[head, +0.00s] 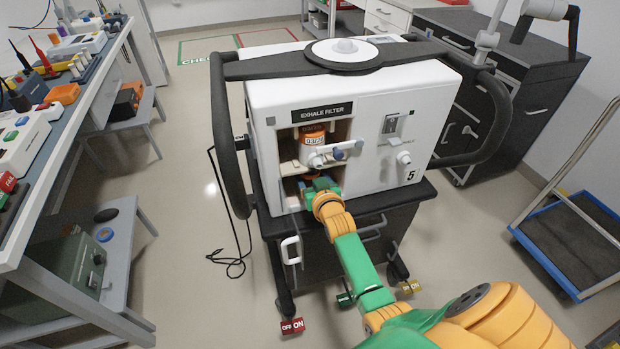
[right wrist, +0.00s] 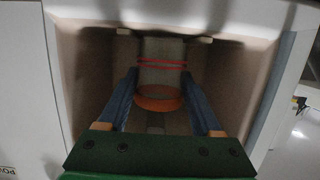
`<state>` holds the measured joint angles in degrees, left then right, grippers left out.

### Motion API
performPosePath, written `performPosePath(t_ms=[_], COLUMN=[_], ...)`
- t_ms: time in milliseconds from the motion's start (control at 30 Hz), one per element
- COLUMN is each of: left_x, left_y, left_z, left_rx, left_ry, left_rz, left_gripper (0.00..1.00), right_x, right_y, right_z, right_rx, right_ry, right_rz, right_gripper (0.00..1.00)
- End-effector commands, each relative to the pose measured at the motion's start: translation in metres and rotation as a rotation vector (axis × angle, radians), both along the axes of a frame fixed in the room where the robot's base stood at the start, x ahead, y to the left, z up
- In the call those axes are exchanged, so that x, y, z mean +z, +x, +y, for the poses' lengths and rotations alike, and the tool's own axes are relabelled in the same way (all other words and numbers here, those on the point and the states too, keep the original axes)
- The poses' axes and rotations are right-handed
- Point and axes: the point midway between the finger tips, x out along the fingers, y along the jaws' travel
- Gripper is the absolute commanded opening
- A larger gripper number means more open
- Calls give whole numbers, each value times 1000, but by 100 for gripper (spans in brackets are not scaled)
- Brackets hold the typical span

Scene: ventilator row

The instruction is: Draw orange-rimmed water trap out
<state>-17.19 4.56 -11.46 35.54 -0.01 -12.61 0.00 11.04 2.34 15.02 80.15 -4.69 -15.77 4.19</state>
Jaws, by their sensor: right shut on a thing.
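The water trap (right wrist: 159,103) is a pale, see-through cup with an orange rim and thin red lines. In the right wrist view it sits inside a box-like bay, between my right gripper's two blue fingers. My right gripper (right wrist: 160,84) is shut on it, with one finger on each side. In the head view my right gripper (head: 318,184) reaches into the lower opening of the white ventilator (head: 365,160), and it hides the trap there. My left gripper is not in view.
Above the lower bay, an orange-and-white filter canister (head: 314,137) sits behind a latch bar (head: 335,154) under the "EXHALE FILTER" label. A black handle loop (head: 228,150) flanks the ventilator. A bench (head: 60,120) stands left and a blue-edged trolley (head: 565,235) right.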

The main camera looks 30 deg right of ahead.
Motion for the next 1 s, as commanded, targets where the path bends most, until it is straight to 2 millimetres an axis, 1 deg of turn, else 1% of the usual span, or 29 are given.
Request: performPosePath(t_ms=[33, 100, 367, 467, 700, 1000], left_x=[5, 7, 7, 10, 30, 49], left_y=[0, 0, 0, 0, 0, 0], left_z=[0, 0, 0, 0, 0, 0], left_rx=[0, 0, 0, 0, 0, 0], left_ry=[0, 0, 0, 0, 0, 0], left_rz=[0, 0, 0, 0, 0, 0], left_gripper=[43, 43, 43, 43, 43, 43], right_x=[4, 6, 6, 7, 10, 9], right_y=[0, 0, 0, -2, -23, -51], right_z=[0, 0, 0, 1, 7, 15], right_rx=[0, 0, 0, 0, 0, -1], right_ry=[0, 0, 0, 0, 1, 0], right_rz=[0, 0, 0, 1, 2, 2], right_gripper=[10, 10, 10, 10, 10, 10])
